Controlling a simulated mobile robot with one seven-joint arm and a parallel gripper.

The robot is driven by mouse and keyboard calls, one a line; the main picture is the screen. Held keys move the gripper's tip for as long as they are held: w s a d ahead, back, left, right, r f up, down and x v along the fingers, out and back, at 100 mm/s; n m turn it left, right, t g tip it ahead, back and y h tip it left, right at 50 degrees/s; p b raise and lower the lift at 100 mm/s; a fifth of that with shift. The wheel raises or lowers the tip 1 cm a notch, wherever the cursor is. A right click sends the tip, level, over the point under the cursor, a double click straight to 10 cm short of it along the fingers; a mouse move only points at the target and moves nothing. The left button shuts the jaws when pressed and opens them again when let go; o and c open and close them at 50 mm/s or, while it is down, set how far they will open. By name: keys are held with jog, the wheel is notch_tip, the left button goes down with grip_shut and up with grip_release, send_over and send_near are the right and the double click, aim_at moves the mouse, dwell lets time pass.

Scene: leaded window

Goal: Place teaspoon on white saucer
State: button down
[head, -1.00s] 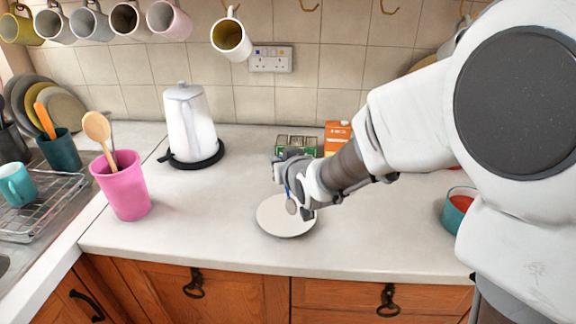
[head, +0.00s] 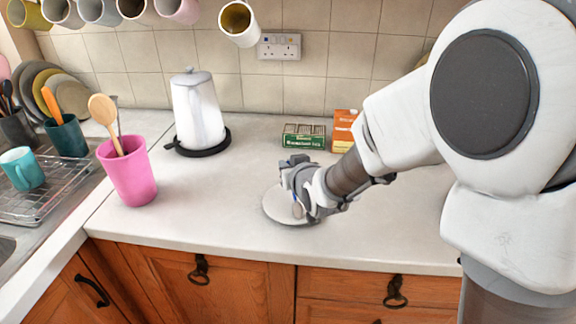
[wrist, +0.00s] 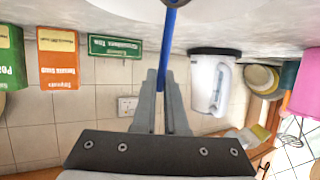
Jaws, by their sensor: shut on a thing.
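The white saucer (head: 277,207) lies flat on the counter, its right part covered by my gripper. My gripper (head: 294,184) is over the saucer, low and close to it. It is shut on the teaspoon (head: 297,210), whose bowl hangs down in front of the saucer's right part. I cannot tell whether the bowl touches the saucer. In the wrist view the teaspoon's blue handle (wrist: 170,32) runs up from between the two fingers of my gripper (wrist: 161,80).
A green box (head: 303,136) and an orange box (head: 344,130) stand behind my gripper. A white kettle (head: 198,112) stands back left, with a pink cup (head: 128,178) holding a wooden spoon farther left. Mugs hang above. Counter left of the saucer is clear.

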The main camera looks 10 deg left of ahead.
jog(key=c, duration=1)
grip_release()
jog(key=shift+o, duration=0.2)
jog(key=shift+s+r+p, duration=0.1)
jog(key=shift+r+p, duration=0.6)
jog(key=shift+p, duration=0.3)
jog(key=s+d+r+m+g+h, duration=0.2)
jog(key=s+d+r+g+h, duration=0.1)
jog(key=s+d, duration=0.9)
jog(key=s+d+r+m+g+h, duration=0.3)
jog(key=s+d+r, duration=0.2)
jog(key=s+d, duration=0.8)
jog(key=s, duration=0.3)
jog(key=shift+s+g, duration=0.2)
jog(key=shift+g, duration=0.1)
